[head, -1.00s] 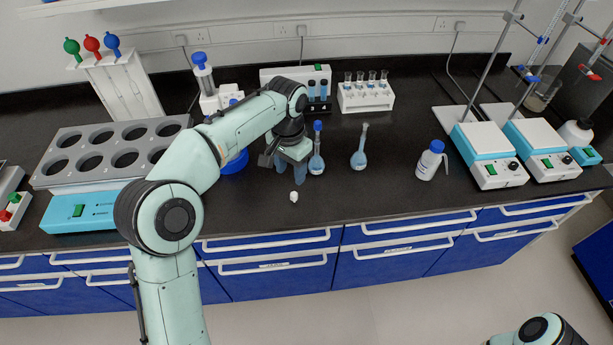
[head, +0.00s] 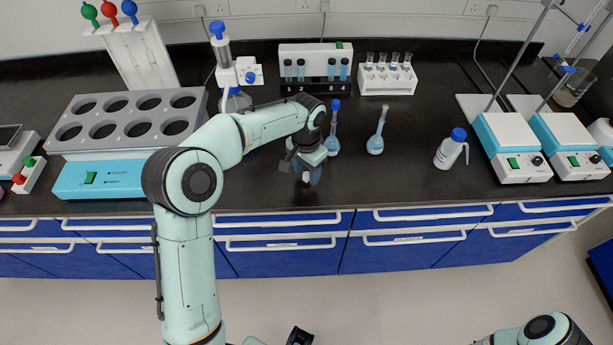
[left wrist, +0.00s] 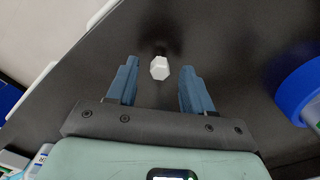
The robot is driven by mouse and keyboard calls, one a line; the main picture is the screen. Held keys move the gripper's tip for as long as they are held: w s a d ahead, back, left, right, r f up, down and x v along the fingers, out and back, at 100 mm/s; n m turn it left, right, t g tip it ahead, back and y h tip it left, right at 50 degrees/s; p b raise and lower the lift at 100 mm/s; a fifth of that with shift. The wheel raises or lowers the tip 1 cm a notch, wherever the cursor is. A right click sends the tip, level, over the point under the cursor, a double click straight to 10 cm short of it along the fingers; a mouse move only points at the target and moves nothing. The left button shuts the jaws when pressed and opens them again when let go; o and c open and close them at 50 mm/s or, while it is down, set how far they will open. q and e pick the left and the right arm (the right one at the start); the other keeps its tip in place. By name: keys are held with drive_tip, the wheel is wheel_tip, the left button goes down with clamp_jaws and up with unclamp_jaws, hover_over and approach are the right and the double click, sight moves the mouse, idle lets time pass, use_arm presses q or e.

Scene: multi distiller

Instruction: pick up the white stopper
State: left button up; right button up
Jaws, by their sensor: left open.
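The small white stopper (head: 306,177) is on the black bench near its front edge, partly hidden by my left gripper in the head view. In the left wrist view the faceted white stopper (left wrist: 159,68) shows between the two blue fingertips, with clear gaps on both sides. My left gripper (head: 308,172) is open and empty, pointing down over the stopper. Its spread fingers (left wrist: 158,82) also show in the left wrist view. Whether the fingertips are level with the stopper is hard to tell.
Two flasks with blue liquid, one blue-capped (head: 333,135) and one uncapped (head: 376,140), stand just behind and right of the gripper. A blue round object (left wrist: 300,90) is at the wrist view's right. Bench right of the stopper is clear.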

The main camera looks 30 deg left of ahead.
use_arm(q)
wheel_tip(320, 180, down, 2)
drive_tip(key=shift+f, duration=0.1)
drive_tip(key=shift+c, duration=0.3)
clamp_jaws()
